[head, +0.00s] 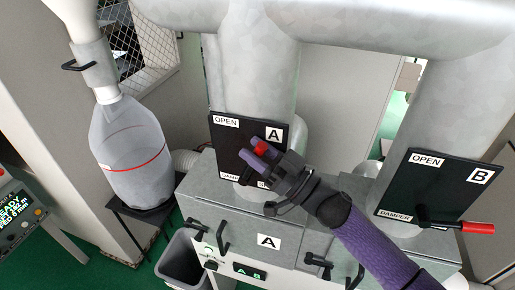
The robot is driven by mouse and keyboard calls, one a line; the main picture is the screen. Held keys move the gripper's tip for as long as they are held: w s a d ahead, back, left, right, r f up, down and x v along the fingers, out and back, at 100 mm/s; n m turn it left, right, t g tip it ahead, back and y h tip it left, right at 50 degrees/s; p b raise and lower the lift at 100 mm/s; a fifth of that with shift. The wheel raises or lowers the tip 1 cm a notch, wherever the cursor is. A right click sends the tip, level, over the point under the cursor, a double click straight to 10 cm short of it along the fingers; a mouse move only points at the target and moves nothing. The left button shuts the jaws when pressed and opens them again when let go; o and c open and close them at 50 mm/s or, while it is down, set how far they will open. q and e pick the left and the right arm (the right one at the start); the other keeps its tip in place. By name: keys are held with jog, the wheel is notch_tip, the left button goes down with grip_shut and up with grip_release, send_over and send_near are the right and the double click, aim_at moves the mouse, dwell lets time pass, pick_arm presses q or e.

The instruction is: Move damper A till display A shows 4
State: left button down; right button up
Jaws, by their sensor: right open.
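Damper A is a dark plate (226,140) on the left grey duct, marked OPEN at the top and with a partly covered label at the bottom. Its red handle (261,147) shows between the fingers of my right gripper (256,155). The gripper is open at the handle; I cannot tell whether a finger touches it. The gripper hides the lever and part of the plate. Display A (249,272) is a small dark panel with green characters on the grey box below; it seems to read "A 8", but it is small. My left gripper is not in view.
Damper B's dark plate (445,176) is on the right duct, its red handle (464,227) pointing right. A clear bag (130,160) with a red line hangs at left over a black stand. A grey bin (184,262) stands below. Black latches (317,262) stick out from the box front.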

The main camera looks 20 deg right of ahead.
jog(key=shift+c, duration=0.2)
grip_shut()
dwell(1.1)
